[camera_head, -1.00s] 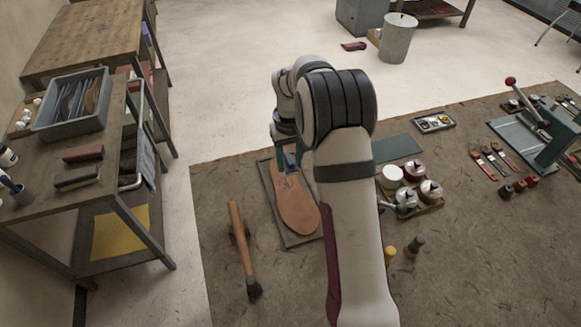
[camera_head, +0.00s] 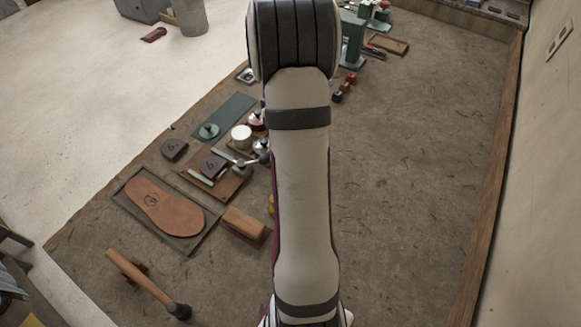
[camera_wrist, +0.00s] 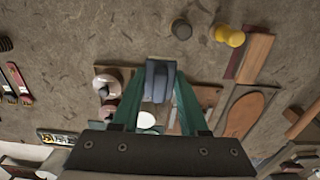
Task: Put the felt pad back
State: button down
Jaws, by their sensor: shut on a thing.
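In the wrist view, my gripper (camera_wrist: 160,82) has its two green fingers closed on a small grey-blue block (camera_wrist: 160,70). It may be the felt pad, but I cannot tell for sure. The block is held above the brown bench top. In the head view, my own arm hides the gripper and what it holds. No other felt pad can be made out.
The tan sole (camera_head: 160,205) lies on a dark board, with a hammer (camera_head: 147,282) and wooden block (camera_head: 245,222) nearby.

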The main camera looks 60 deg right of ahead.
jog(key=s+d, duration=0.3)
jog(key=s, duration=1)
jog(key=w+f, duration=0.2)
jog(key=w, duration=0.1)
jog(key=w+f, duration=0.2)
jog(key=w, duration=0.2)
jog(key=w+f, duration=0.2)
jog(key=w, duration=0.2)
jog(key=shift+w+a+f, duration=0.15)
jog(key=shift+a+f, duration=0.1)
jog(key=shift+f, duration=0.05)
jog(key=shift+w+f, duration=0.1)
jog(key=shift+f, duration=1.9)
jog(key=shift+f, duration=0.15)
jog(key=shift+c, duration=2.2)
grip_release()
